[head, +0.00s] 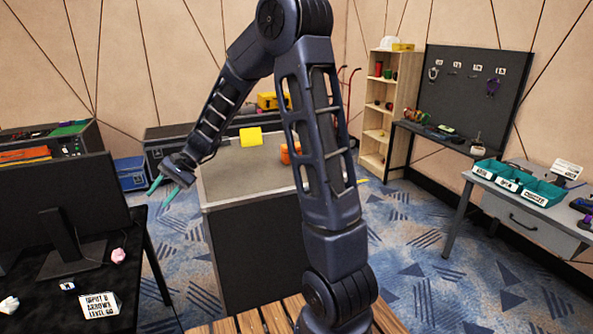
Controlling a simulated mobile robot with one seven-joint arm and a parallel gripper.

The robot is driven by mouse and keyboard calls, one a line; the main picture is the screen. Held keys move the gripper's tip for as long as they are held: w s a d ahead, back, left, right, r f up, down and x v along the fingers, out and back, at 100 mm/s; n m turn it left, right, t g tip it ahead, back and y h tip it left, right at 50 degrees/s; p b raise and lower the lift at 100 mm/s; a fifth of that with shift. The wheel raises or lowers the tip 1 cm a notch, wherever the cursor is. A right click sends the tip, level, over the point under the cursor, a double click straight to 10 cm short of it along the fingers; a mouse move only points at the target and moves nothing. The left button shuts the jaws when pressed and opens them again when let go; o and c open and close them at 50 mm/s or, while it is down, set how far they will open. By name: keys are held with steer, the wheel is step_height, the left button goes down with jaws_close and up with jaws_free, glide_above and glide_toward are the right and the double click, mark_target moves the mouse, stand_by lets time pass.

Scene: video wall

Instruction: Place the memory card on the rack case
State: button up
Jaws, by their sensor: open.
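My gripper (163,191) has teal fingertips and is open and empty. It hangs in the air between the black desk and a large black case with a grey top (238,183), which may be the rack case. A small dark blue and white piece (68,286) lies flat on the black desk, below and left of my gripper and apart from it. It may be the memory card, but it is too small to tell. A yellow item (250,137) and an orange item (290,152) sit toward the back of the grey top; my arm partly covers this case.
The black desk (135,262) holds a monitor (65,205), a pink lump (118,256) and a white label card (98,305). Another case with orange and green items (88,140) stands behind. Teal bins (541,192) sit on the right table. Patterned carpet lies open at right.

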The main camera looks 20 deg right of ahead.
steer(key=s+d+r+n+t+h, duration=0.1)
steer(key=s+d+r+t+h, duration=0.1)
steer(key=s+d, duration=0.5)
steer(key=s+d+r+n+t+h, duration=0.1)
steer(key=s+d+r+t+h, duration=0.2)
steer(key=s+d, duration=0.4)
steer(key=s+d+r+n+t+h, duration=0.1)
steer(key=s+d+r+h, duration=0.3)
steer(key=d, duration=1.7)
steer(key=s+r+t, duration=0.1)
steer(key=s+r, duration=0.1)
steer(key=s, duration=0.1)
steer(key=shift+t, duration=0.4)
steer(key=shift+o, duration=0.5)
steer(key=shift+s+d+h, duration=0.3)
steer(key=shift+d, duration=0.1)
